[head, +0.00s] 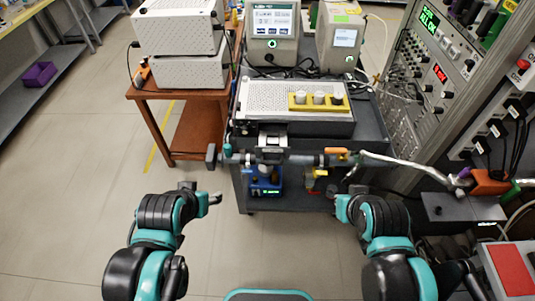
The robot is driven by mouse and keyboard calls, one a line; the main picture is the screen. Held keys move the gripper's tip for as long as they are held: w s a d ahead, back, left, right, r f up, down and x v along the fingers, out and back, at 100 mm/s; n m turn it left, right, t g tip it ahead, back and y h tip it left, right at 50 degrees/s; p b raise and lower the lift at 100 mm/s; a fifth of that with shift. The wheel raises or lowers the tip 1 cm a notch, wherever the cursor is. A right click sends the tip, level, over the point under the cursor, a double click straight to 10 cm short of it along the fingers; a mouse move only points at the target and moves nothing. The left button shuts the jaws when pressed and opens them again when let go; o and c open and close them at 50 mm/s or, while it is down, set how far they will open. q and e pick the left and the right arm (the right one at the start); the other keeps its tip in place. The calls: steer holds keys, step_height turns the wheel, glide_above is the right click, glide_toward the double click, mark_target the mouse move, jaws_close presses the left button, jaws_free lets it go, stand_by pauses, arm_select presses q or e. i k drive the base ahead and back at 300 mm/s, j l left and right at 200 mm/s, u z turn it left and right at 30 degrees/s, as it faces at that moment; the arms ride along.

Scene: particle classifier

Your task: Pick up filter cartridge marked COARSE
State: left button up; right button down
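A yellow rack (318,108) lies on a perforated light-grey box (262,98) on the dark cart. It holds three small cartridge-like pieces: a pale one (300,97) at left, a pale one (319,97) in the middle, and a dark one (337,98) at right. No COARSE marking is readable on any of them. My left gripper (211,197) is in front of the cart, low and to the left, apart from the rack. My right gripper (345,197) is in front of the cart's right side, also apart from the rack. The finger openings are too small to judge.
A horizontal pipe assembly (300,159) with an orange-handled valve (336,151) runs along the cart's front, between my grippers and the rack. Instruments (271,30) stand behind the box. A rack of electronics (425,70) stands at right. Floor at left is clear.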

mark_target(300, 95)
steer(key=i+l, duration=0.7)
